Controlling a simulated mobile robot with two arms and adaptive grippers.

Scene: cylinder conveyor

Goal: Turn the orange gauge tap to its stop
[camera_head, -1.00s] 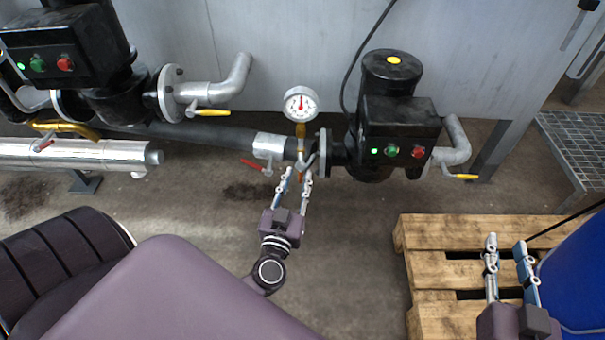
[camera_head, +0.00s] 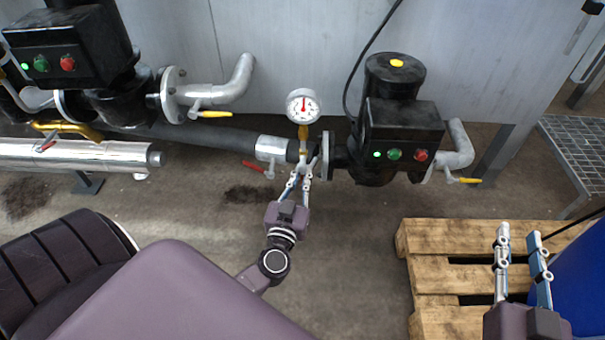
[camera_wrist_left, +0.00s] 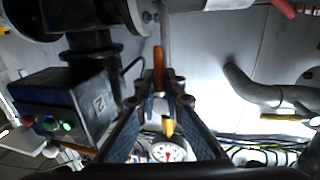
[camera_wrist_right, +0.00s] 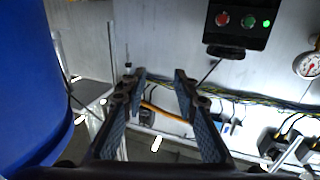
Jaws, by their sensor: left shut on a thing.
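The orange gauge tap (camera_wrist_left: 158,58) shows in the left wrist view as an orange lever between my left fingertips. My left gripper (camera_head: 302,172) is shut on it, just below the pressure gauge (camera_head: 302,105). In the left wrist view the left gripper (camera_wrist_left: 160,88) has its tips on both sides of the lever, and the white gauge dial (camera_wrist_left: 168,152) with a red needle lies beyond. In the head view the fingers mostly hide the tap. My right gripper (camera_head: 519,245) is open and empty over the pallet; its parted fingers (camera_wrist_right: 160,85) show in the right wrist view.
A flanged black pump (camera_head: 402,125) with lit buttons stands right of the gauge. A red lever (camera_head: 255,166) sits on the pipe (camera_head: 215,138) to the left. A wooden pallet (camera_head: 425,240) and blue barrel (camera_head: 585,270) are at right. Floor between is clear.

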